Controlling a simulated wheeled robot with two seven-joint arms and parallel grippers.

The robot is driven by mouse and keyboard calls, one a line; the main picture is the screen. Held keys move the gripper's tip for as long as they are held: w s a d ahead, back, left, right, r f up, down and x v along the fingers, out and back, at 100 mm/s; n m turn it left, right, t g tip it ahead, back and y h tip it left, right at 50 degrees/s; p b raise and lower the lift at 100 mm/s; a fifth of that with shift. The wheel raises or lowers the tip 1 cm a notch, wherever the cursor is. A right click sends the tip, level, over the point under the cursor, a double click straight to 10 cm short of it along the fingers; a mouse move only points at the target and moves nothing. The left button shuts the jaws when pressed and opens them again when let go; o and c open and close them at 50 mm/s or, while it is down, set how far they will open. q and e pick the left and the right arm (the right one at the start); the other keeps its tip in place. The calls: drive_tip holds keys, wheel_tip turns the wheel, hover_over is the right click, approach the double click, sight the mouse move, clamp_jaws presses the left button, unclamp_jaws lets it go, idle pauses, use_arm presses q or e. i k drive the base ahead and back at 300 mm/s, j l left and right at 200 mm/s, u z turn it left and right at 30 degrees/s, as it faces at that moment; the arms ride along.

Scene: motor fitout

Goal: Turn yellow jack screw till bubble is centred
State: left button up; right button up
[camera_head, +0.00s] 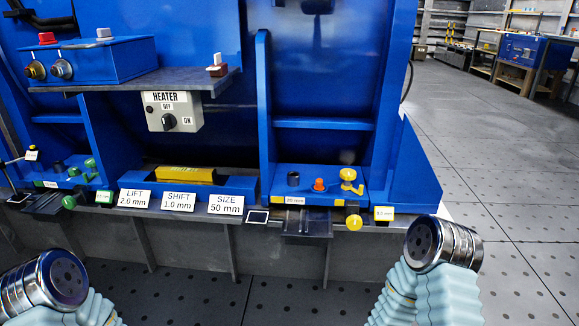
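A yellow screw with a round head (348,174) stands upright on the blue right foot of the machine. A second yellow knob (354,222) sticks out at the front edge below it. I cannot tell from the view alone which is the jack screw. A yellow bar (186,174), which looks like a spirit level, lies in the blue channel to the left; its bubble is too small to make out. Parts of both my arms show at the lower left and lower right, with metal cylinders and pale pleated sleeves. No gripper fingers are visible, and nothing touches the screws.
An orange knob (319,185) and a black post (293,178) stand beside the yellow screw. Green knobs (68,202) are on the left foot. White LIFT, SHIFT and SIZE cards (179,201) line the front. A heater switch box (173,111) hangs above. Floor at right is clear.

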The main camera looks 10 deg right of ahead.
sight(349, 175)
drive_tip(key=i+l+z, duration=0.1)
drive_tip(key=l+z, duration=0.25)
drive_tip(key=i+l+z, duration=0.1)
drive_tip(key=z, duration=0.3)
drive_tip(key=i+l+z, duration=0.15)
drive_tip(key=z, duration=0.2)
